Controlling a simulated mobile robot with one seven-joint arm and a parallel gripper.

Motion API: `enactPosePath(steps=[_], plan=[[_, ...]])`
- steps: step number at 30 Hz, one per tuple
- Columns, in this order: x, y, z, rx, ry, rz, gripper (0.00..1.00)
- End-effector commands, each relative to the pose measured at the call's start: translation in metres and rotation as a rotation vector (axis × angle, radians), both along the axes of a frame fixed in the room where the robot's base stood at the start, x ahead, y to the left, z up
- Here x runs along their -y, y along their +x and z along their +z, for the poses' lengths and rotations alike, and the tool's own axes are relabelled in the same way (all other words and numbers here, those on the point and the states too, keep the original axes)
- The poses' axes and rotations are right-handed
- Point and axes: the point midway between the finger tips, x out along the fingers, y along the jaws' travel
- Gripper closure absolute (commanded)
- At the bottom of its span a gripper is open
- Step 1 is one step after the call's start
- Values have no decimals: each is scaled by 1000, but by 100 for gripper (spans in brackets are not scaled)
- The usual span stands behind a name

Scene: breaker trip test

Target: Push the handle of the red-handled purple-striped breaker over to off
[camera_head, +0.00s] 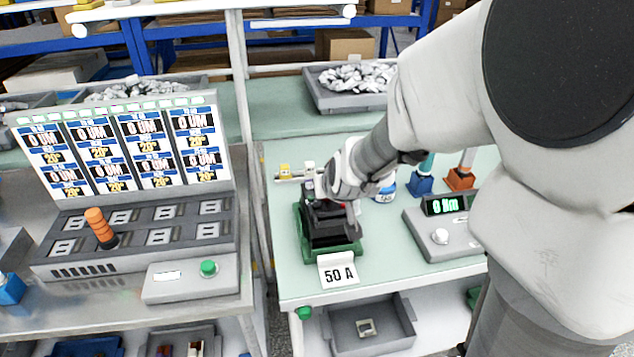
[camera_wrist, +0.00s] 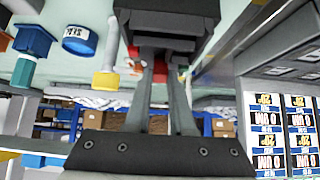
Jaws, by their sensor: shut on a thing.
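A black breaker (camera_head: 327,222) sits in a green holder (camera_head: 348,248) on the pale green bench, behind a "50 A" card. A bit of red shows at its top right, next to my gripper (camera_head: 338,200); the purple stripe is not clear at this size. In the wrist view the breaker's dark body (camera_wrist: 170,18) fills the top centre. My gripper (camera_wrist: 160,72) reaches up to it with its fingers close together, shut on the red handle. The handle is mostly hidden by the fingers, so its exact position cannot be told.
A grey meter box (camera_head: 440,235) reading 0 Nm stands to the right, with blue and orange-based tools (camera_head: 461,178) behind it. A test panel with several displays (camera_head: 125,145) stands left. A grey tray (camera_head: 370,325) lies below. My arm covers the right side.

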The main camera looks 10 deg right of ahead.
Motion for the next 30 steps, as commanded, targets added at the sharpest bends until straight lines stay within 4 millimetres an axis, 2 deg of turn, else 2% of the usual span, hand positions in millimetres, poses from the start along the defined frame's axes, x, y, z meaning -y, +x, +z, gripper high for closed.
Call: enactPosePath(steps=[13, 14, 18, 30], plan=[[0, -2, 0, 25, 0, 0, 100], [0, -2, 0, 25, 0, 0, 73], [0, -2, 0, 24, 0, 0, 48], [0, -1, 1, 24, 0, 0, 48]])
